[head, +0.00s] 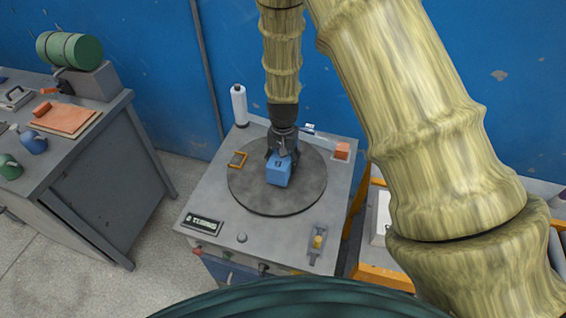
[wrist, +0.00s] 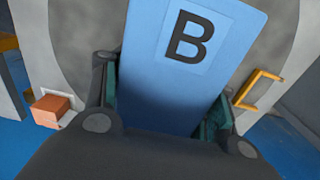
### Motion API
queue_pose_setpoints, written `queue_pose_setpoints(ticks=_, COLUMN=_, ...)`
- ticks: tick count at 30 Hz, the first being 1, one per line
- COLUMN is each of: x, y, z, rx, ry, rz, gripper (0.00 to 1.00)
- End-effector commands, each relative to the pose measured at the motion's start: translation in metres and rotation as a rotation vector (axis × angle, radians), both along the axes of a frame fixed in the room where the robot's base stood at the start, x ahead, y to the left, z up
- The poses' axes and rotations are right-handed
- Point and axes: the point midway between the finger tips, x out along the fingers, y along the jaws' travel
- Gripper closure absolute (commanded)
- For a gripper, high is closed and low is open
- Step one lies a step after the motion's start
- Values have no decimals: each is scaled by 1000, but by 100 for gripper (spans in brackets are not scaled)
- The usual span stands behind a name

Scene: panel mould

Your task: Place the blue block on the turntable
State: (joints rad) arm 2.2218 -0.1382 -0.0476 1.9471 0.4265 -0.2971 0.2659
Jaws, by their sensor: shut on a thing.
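The blue block (head: 279,171) is at my gripper (head: 281,152), over the dark round turntable (head: 262,200) on the grey machine top. In the wrist view the blue block (wrist: 190,60) shows a black letter B and sits between the two fingers of my gripper (wrist: 165,115), which are shut on it. The turntable (wrist: 85,40) shows behind the block in that view. I cannot tell whether the block's underside touches the turntable. The lower end of the block is hidden by the gripper in the wrist view.
A workbench (head: 95,130) with tools stands at left. The turntable's front part is clear.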

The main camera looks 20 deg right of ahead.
Motion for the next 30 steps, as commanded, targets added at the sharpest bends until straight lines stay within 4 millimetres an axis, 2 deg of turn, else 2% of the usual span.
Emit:
queue_pose_setpoints(ticks=7, x=0, y=0, z=-17, rx=1, ry=1, rz=0, gripper=88)
queue_pose_setpoints(ticks=20, x=0, y=0, z=-23, rx=1, ry=1, rz=0, gripper=88)
queue_pose_setpoints(ticks=21, x=-1, y=0, z=-23, rx=1, ry=1, rz=0, gripper=36)
queue_pose_setpoints(ticks=24, x=-1, y=0, z=-23, rx=1, ry=1, rz=0, gripper=22)
queue_pose_setpoints(ticks=30, x=-1, y=0, z=-23, rx=0, ry=1, rz=0, gripper=22)
